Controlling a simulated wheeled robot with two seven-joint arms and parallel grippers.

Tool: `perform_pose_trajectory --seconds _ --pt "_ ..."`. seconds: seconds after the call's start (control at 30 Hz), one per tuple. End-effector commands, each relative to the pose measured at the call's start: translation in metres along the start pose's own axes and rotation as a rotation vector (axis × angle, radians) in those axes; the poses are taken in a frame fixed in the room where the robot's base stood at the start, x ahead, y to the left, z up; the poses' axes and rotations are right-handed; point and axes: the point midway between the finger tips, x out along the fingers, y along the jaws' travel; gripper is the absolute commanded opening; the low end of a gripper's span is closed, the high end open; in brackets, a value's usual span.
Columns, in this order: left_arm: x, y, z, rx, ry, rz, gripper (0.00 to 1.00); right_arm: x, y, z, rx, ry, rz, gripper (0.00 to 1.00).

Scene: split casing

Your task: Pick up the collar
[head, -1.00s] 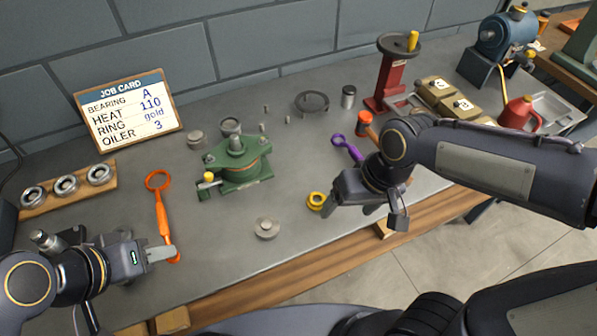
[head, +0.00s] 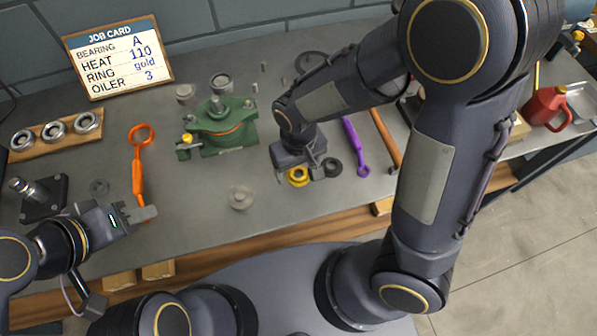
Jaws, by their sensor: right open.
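No part is labelled as the collar. A light grey round piece with a raised hub (head: 240,198) lies on the bench in front of the green casing and may be it. A yellow ring (head: 298,176) and dark rings (head: 332,167) lie to its right. My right gripper (head: 297,173) is open, pointing down just above or around the yellow ring, and partly hides it. My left gripper (head: 145,213) is at the lower end of the orange wrench (head: 138,175); its jaw gap is not clear.
The green casing (head: 222,130) stands mid-bench. A purple wrench (head: 353,147) lies right of my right gripper. A bearing rack (head: 57,137) and a dark stand (head: 42,200) are at the left. My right arm hides much of the right side. Bench around the grey piece is clear.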

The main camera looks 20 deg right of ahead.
Motion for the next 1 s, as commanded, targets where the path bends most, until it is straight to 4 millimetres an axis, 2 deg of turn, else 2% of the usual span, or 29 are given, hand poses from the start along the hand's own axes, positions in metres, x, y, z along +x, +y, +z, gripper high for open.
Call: perform_pose_trajectory --seconds 0.1,0.37,0.7,0.73,1.0 --pt "0.0007 -0.0003 0.0004 0.000 0.000 0.000 0.36 0.0112 0.0001 0.0002 0.000 -0.001 0.000 0.76" --pt "0.0007 -0.0003 0.0004 0.000 0.000 0.000 0.36 0.0125 -0.0001 -0.0001 -0.001 0.002 -0.001 0.74" --pt "0.0007 -0.0004 0.0004 0.000 0.000 0.000 0.36 0.0123 -0.0002 -0.0001 -0.001 0.002 -0.001 0.30" --pt "0.0007 -0.0003 0.0004 0.000 0.000 0.000 0.36 0.0122 -0.0002 -0.0002 -0.001 0.002 -0.001 0.28" --pt "0.0004 -0.0002 0.0003 0.000 0.000 0.000 0.36 0.0103 -0.0003 -0.0004 -0.001 0.003 -0.001 0.27"
